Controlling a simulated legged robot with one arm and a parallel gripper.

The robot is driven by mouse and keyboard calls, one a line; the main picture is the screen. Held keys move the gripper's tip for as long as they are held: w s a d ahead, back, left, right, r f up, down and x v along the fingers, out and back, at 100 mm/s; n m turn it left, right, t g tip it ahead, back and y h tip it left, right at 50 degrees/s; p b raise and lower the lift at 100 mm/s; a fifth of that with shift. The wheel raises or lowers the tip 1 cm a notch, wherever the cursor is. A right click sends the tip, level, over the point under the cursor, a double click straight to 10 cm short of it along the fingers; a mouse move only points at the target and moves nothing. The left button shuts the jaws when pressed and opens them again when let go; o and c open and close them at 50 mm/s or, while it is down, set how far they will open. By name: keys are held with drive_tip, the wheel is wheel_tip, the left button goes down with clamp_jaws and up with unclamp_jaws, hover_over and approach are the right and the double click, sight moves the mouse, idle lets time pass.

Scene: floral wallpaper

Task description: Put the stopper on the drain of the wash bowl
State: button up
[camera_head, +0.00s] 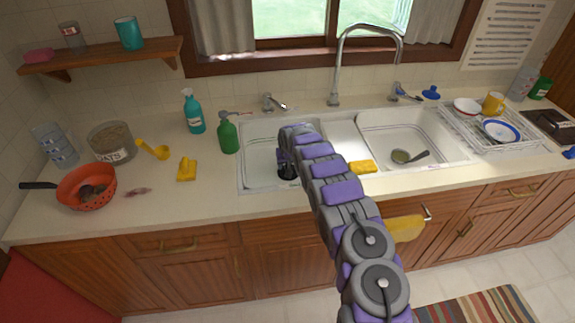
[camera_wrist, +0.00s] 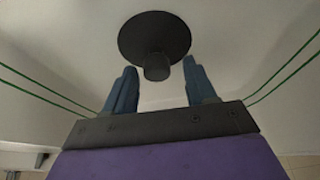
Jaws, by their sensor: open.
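The stopper (camera_wrist: 153,34) is a dark round disc with a short knob, seen at the top middle of the wrist view. It is against a pale surface, which looks like the inside of the left basin. My gripper (camera_wrist: 160,72) is open, with one blue-grey finger on each side of the knob; I cannot tell if they touch it. In the head view, my gripper (camera_head: 287,165) reaches down into the left basin of the wash bowl (camera_head: 255,163), and my arm covers part of that basin. The drain is not visible, so I cannot tell whether the stopper sits over it.
The right basin (camera_head: 430,135) holds a ladle (camera_head: 416,156). A yellow sponge (camera_head: 362,167) lies near my arm. A green bottle (camera_head: 228,134) and a teal bottle (camera_head: 193,112) stand left of the sink, and the faucet (camera_head: 335,75) rises behind. A dish rack (camera_head: 490,135) is right.

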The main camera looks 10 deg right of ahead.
drive_tip(key=s+d+r+g+h+p, duration=0.1)
drive_tip(key=s+d+r, duration=0.1)
drive_tip(key=s+r, duration=0.65)
drive_tip(key=s+d+r+p, duration=0.1)
drive_tip(key=s+r, duration=0.4)
drive_tip(key=r, duration=0.6)
drive_tip(key=s+d+r+m+g, duration=0.1)
drive_tip(key=s+r, duration=0.3)
drive_tip(key=s, duration=0.3)
drive_tip(key=s+r+g, duration=0.1)
drive_tip(key=s+r, duration=0.4)
drive_tip(key=s, duration=0.2)
drive_tip(key=s+a+r+g, duration=0.1)
drive_tip(key=s+a, duration=0.1)
drive_tip(key=s, duration=1.7)
drive_tip(key=s+a+r+n+g+y, duration=0.1)
drive_tip(key=s+a+r+g, duration=0.1)
drive_tip(key=s, duration=1.6)
drive_tip(key=shift+s+r, duration=0.2)
drive_tip(key=shift+s, duration=0.15)
